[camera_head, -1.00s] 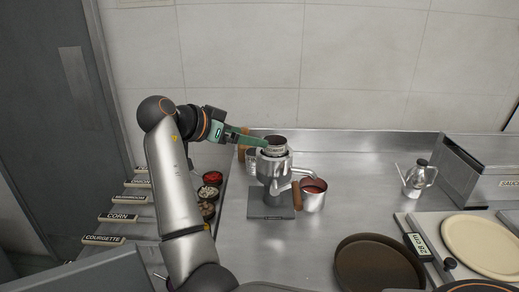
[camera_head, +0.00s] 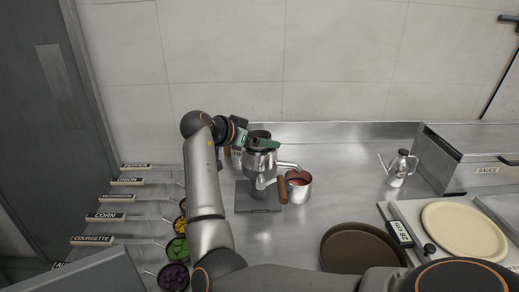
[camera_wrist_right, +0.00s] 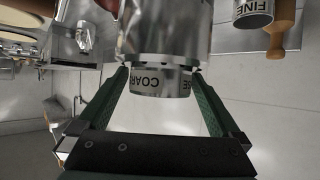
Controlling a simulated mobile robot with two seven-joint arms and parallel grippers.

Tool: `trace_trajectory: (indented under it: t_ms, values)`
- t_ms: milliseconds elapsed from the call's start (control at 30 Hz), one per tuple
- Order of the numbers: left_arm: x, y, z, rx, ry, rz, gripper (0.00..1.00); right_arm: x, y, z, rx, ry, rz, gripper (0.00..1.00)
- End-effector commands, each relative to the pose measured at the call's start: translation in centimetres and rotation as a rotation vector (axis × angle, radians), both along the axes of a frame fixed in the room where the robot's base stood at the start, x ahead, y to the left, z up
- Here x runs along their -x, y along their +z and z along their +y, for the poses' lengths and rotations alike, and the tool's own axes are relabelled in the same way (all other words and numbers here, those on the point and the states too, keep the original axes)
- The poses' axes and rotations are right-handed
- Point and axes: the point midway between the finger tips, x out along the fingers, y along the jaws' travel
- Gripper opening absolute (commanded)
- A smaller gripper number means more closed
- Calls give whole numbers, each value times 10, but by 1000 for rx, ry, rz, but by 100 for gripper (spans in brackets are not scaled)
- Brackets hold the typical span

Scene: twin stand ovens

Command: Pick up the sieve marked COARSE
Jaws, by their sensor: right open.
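The sieve marked COARSE is a short metal cylinder (camera_wrist_right: 160,84), its label upside down in the right wrist view. It sits at the top of a steel machine with a spout; in the head view, its dark open top (camera_head: 259,134) shows there. My right gripper (camera_head: 264,144) is open, with its green fingers at the machine's top. In the right wrist view, the fingers (camera_wrist_right: 160,76) lie either side of the sieve. I cannot tell whether they touch it. My left gripper is not in view.
A sieve marked FINE (camera_wrist_right: 253,14) stands beside a wooden-handled tool (camera_wrist_right: 281,25), close behind the machine. A brown round pan (camera_head: 362,248) lies at front right. Labelled ingredient bowls line the left.

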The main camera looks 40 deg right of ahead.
Motion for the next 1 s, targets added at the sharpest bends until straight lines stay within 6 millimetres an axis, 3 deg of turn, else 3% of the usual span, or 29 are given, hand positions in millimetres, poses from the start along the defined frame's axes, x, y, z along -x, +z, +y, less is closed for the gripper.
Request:
trace_trajectory:
  t_ms: [233, 900, 1000]
  values:
    - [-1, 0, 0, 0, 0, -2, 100, 0, -1, -1, 0, 1, 0, 99]
    - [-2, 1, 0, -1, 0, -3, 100, 0, -1, -1, 0, 1, 0, 24]
    - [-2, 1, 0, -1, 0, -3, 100, 0, 0, -1, 1, 1, -1, 22]
